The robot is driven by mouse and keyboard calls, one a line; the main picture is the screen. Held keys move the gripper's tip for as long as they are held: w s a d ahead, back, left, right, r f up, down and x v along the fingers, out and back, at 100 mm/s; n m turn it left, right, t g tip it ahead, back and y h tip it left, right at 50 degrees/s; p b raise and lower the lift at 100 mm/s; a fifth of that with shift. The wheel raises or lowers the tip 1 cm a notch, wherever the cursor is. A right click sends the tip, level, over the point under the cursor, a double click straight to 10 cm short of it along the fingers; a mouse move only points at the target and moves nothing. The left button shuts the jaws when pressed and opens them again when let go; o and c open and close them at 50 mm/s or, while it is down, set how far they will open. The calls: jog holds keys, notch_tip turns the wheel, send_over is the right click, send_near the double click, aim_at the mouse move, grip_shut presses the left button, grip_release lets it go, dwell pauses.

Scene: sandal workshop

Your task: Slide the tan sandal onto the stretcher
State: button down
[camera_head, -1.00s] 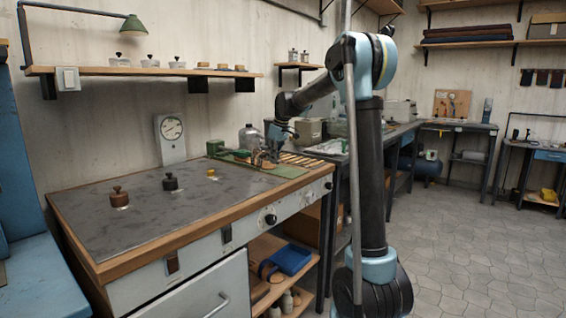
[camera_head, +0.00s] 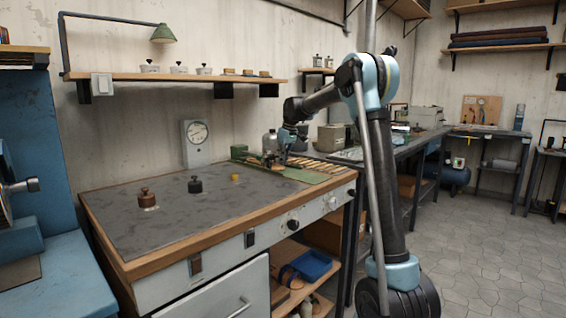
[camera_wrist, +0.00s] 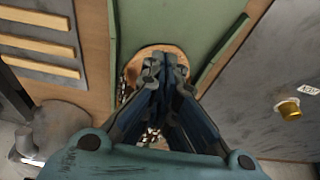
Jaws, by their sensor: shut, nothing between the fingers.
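In the wrist view, my gripper (camera_wrist: 162,65) is shut and empty, with its fingertips over a tan rounded piece (camera_wrist: 172,50), which looks like part of the tan sandal. The piece lies on a green surface, and the fingers hide most of it. I cannot tell whether they touch it. In the head view, my gripper (camera_head: 284,158) is low over the green mat (camera_head: 312,175) at the bench's far end; the sandal is too small and hidden to make out. A green block (camera_head: 239,151) at the mat's left end may belong to the stretcher; I cannot tell whether the sandal is on it.
Wooden strips (camera_head: 320,166) lie beside the mat. A brown knobbed weight (camera_head: 147,199), a black one (camera_head: 195,185) and a brass piece (camera_head: 235,178) stand on the grey bench top (camera_head: 130,225). A dial gauge (camera_head: 196,140) stands behind. The bench's middle is mostly clear.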

jog(key=shift+a, duration=0.25)
jog(key=shift+s+d+f, duration=0.1)
jog(key=shift+s+d, duration=0.05)
jog(key=shift+d, duration=0.1)
jog(key=s+d, duration=0.1)
jog(key=s+d+r, duration=0.1)
jog(key=d, duration=0.1)
jog(key=shift+s+d+r, duration=0.1)
jog(key=shift+d, duration=0.1)
jog(key=v, duration=0.8)
jog(key=shift+r, duration=0.4)
jog(key=shift+d, duration=0.15)
